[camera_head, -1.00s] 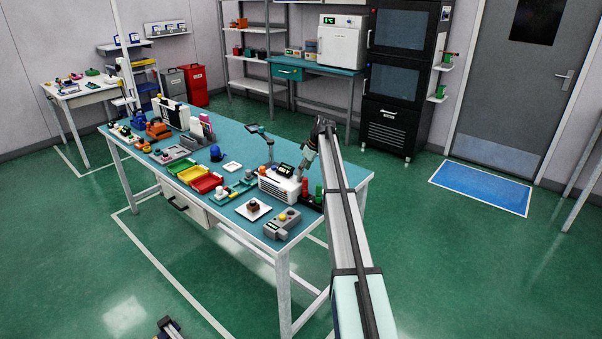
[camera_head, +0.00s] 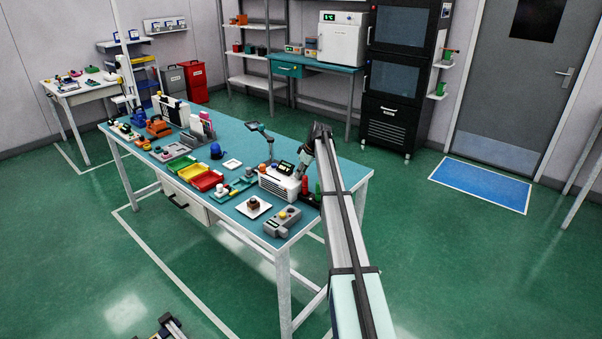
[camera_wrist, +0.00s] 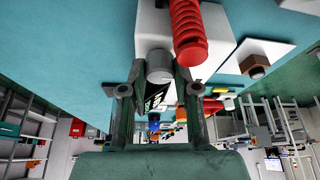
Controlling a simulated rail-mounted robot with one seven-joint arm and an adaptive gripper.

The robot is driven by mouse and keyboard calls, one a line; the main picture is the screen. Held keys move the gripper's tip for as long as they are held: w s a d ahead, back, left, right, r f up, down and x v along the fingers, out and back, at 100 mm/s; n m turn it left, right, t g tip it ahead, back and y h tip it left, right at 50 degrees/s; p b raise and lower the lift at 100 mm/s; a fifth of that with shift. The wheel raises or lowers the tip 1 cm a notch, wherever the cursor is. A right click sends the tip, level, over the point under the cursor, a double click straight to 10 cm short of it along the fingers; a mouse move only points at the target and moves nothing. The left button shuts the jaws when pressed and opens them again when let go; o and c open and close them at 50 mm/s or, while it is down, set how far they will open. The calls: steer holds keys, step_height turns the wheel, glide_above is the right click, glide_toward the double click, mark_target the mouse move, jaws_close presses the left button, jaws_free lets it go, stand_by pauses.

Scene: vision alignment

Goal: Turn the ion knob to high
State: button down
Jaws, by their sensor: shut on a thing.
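The white ionizer unit (camera_head: 277,187) with a dark display on top stands near the right end of the teal workbench (camera_head: 227,213). In the wrist view, my gripper (camera_wrist: 161,75) has its two fingers on either side of a short grey cylindrical knob (camera_wrist: 159,65) and is shut on it. The knob's pointer and marks cannot be read. Part of a dark display panel (camera_wrist: 156,97) shows between the fingers. In the head view, my arm hides most of the gripper and the knob.
A red coiled piece (camera_wrist: 188,35) is close beside the fingers in the wrist view. A grey box with a yellow button (camera_head: 283,220) and a white plate with a brown block (camera_head: 253,208) lie in front of the unit. Red and yellow bins (camera_head: 207,180) are farther left.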

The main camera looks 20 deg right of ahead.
steer(key=m+h+b, duration=0.1)
steer(key=m, duration=0.1)
steer(key=m+b, duration=0.1)
steer(key=m, duration=0.1)
steer(key=shift+s+a+f+m+t+h, duration=0.1)
steer(key=shift+a+m+t+h, duration=0.05)
steer(key=shift+m+t+h, duration=0.2)
steer(key=m+h, duration=0.1)
steer(key=m, duration=0.2)
steer(key=shift+m+b, duration=0.25)
steer(key=shift+b, duration=0.1)
steer(key=shift+a+m+h, duration=0.1)
steer(key=shift+m+h, duration=0.75)
steer(key=shift+m, duration=0.95)
steer(key=c, duration=0.8)
jaws_free()
steer(key=shift+c, duration=0.2)
